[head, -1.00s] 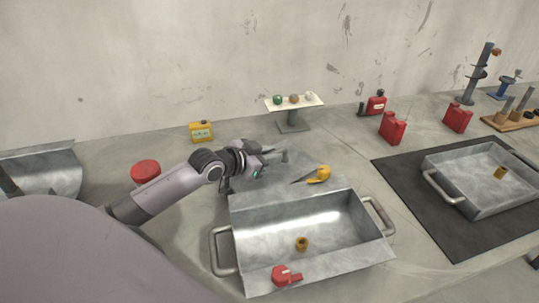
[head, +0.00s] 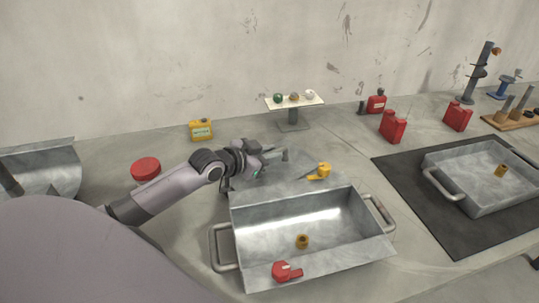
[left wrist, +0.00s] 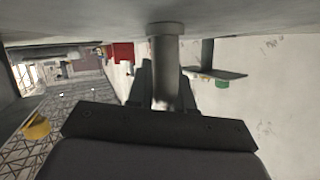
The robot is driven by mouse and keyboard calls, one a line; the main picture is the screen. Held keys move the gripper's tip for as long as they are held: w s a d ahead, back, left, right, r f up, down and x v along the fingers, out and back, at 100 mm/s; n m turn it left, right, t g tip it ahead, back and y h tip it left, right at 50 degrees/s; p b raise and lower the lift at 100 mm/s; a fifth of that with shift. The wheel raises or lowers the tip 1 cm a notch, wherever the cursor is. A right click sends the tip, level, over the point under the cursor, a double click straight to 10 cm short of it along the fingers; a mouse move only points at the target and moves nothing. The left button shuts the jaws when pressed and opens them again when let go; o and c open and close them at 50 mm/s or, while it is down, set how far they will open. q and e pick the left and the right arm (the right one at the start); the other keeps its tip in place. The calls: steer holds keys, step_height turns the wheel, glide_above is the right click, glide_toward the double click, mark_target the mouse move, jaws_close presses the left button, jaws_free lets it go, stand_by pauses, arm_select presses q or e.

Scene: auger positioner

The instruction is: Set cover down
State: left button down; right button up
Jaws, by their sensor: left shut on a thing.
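The cover is a grey metal plate (head: 292,182) behind the open metal tray in the head view. A short grey post-like handle (head: 284,155) stands up from it. My left gripper (head: 268,157) reaches in from the left and is shut on this handle. In the left wrist view the pale cylindrical handle (left wrist: 165,65) sits between the dark fingers, below a broad grey surface (left wrist: 80,18) at the top. I cannot tell whether the cover touches the counter. My right gripper is not in view.
The open tray (head: 375,250) holds a brass ring (head: 302,241); a red part (head: 286,271) lies at its front. A yellow oiler (head: 320,171) is right of the cover. A small stand (head: 292,120) and yellow can (head: 200,130) are behind. A red lid (head: 146,168) is near my arm.

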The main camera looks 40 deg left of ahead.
arm_select(q)
steer(key=shift+s+d+f, duration=0.1)
steer(key=shift+s+f, duration=0.05)
steer(key=shift+f, duration=0.3)
steer(key=shift+s+d+f, duration=0.1)
steer(key=shift+f, duration=0.35)
steer(key=c, duration=0.9)
jaws_free()
steer(key=shift+f, duration=0.15)
steer(key=shift+s+a+r, duration=0.2)
steer(key=shift+s+r, duration=0.05)
steer(key=shift+s, duration=0.35)
steer(key=s+r, duration=0.1)
steer(key=s, duration=0.1)
steer(key=s+a+r, duration=0.1)
steer(key=s+r, duration=0.1)
steer(key=shift+s+a+r, duration=0.15)
steer(key=shift+a+r, duration=0.05)
steer(key=shift+s+r, duration=0.3)
steer(key=shift+r, duration=0.05)
